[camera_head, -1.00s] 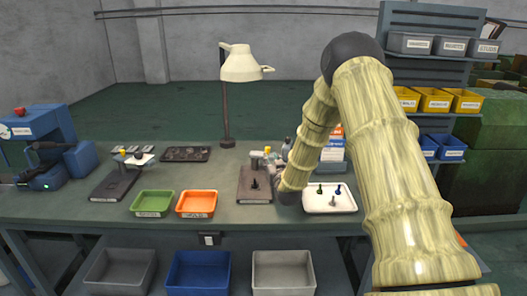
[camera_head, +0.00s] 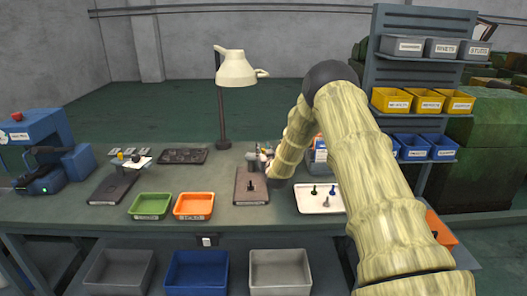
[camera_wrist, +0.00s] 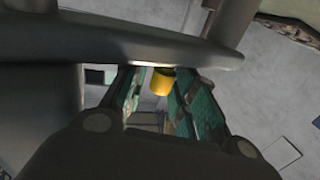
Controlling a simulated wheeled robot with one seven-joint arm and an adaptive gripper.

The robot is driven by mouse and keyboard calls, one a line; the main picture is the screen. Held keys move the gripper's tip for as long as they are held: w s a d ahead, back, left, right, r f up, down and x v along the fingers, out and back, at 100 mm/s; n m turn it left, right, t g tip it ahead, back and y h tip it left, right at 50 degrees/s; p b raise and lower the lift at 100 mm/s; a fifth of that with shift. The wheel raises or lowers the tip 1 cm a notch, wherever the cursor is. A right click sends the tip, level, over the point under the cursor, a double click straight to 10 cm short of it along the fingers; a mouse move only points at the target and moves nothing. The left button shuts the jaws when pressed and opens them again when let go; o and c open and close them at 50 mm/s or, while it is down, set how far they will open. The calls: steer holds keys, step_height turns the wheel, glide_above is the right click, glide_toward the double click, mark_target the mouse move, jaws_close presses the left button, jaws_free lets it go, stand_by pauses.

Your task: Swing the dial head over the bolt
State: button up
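The gauge stand has a dark base plate (camera_head: 243,197) in the middle of the bench. A small dark bolt (camera_head: 252,184) stands upright on that plate. The grey dial head (camera_head: 253,160) is at the back of the stand, behind the bolt; its exact angle is too small to tell. My gripper (camera_head: 267,168) is beside the stand's upper right, partly hidden by my arm. In the wrist view my gripper (camera_wrist: 158,98) shows two teal-padded fingers apart. A yellow cylindrical piece (camera_wrist: 162,82) shows between them, nearer the right finger, with a gap at the left one.
A white tray (camera_head: 309,207) with several small pegs lies right of the stand. A green bin (camera_head: 151,207) and an orange bin (camera_head: 194,207) are to the left. A lamp (camera_head: 236,70) stands behind. Another stand (camera_head: 112,190) and a blue machine (camera_head: 45,150) are further left.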

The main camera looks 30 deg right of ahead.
jaws_close()
